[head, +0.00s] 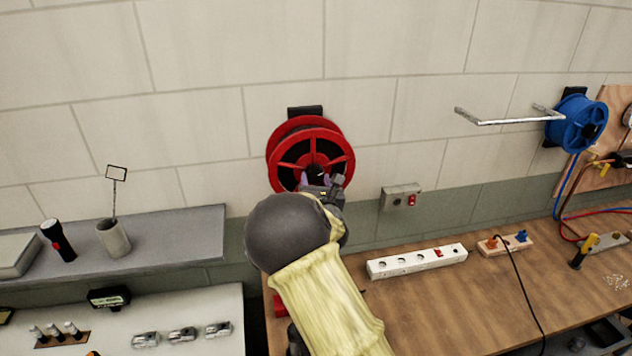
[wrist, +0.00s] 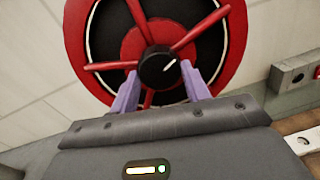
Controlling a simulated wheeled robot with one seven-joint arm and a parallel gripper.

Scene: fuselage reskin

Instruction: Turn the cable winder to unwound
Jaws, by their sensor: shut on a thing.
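The cable winder, a red spoked reel (head: 300,137), hangs on the wall in the middle of the head view. It fills the top of the wrist view (wrist: 83,32). At its hub is a black round knob (wrist: 157,68) with a white pointer line slanting up to the right. My gripper (wrist: 160,85) is in front of the hub, its two purple fingers on either side of the knob and shut on it. In the head view my gripper (head: 316,180) and arm cover the lower part of the reel. I cannot read any label for unwound.
A blue reel (head: 577,122) with a metal bar sticking out is on the wall at right. A grey switch box (head: 401,197) sits close right of my gripper. A white power strip (head: 416,261) lies on the wooden bench (head: 440,318). A grey shelf (head: 180,224) is at left.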

